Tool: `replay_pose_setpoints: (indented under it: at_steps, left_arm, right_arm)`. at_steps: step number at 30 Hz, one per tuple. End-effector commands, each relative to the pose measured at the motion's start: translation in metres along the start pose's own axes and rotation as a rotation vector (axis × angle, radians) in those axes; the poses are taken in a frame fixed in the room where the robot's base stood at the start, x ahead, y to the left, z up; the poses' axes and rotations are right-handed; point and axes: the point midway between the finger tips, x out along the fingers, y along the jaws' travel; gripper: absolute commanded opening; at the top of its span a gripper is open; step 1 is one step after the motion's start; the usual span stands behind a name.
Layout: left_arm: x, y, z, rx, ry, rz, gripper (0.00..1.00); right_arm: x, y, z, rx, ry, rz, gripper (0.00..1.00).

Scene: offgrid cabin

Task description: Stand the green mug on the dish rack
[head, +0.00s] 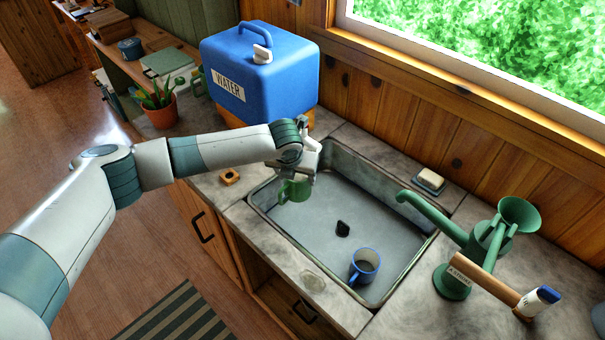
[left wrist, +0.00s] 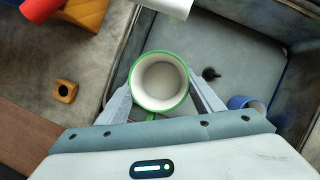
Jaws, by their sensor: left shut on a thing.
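The green mug (head: 294,191) hangs over the left end of the sink in the head view. My left gripper (head: 300,172) is shut on it. In the left wrist view the mug (left wrist: 160,81) has a green rim and a pale, empty inside, its mouth facing the camera. The two fingers of my left gripper (left wrist: 162,98) press on either side of it. The mug looks about upright. Its base is hidden, so its height above the sink floor is hard to tell. No dish rack can be made out in either view. My right gripper is not in view.
The metal sink (head: 310,235) holds a blue mug (head: 364,266) and a black plug (head: 343,229). A blue water container (head: 262,80) stands behind my left forearm. A green hand pump (head: 455,275) and a soap dish (head: 428,183) are at right. A small wooden block (head: 230,176) lies left.

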Motion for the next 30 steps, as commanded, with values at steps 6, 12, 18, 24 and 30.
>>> replay_pose_setpoints:
  at_steps: [6,12,18,24,30]
  left_arm:
    - [-0.003,0.009,-0.011,-0.178,-0.003,0.076,0.29]
    - [-0.009,0.019,-0.024,-0.391,-0.005,0.165,0.29]
    - [-0.017,0.03,-0.039,-0.625,-0.005,0.261,0.29]
    - [-0.025,0.041,-0.056,-0.878,-0.004,0.367,0.29]
    - [-0.035,0.052,-0.075,-1.148,-0.005,0.478,0.29]
  right_arm:
    - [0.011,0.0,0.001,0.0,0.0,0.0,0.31]
    - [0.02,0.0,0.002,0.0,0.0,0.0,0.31]
    - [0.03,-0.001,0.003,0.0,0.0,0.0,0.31]
    - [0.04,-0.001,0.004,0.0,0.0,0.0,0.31]
    - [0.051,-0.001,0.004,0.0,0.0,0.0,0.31]
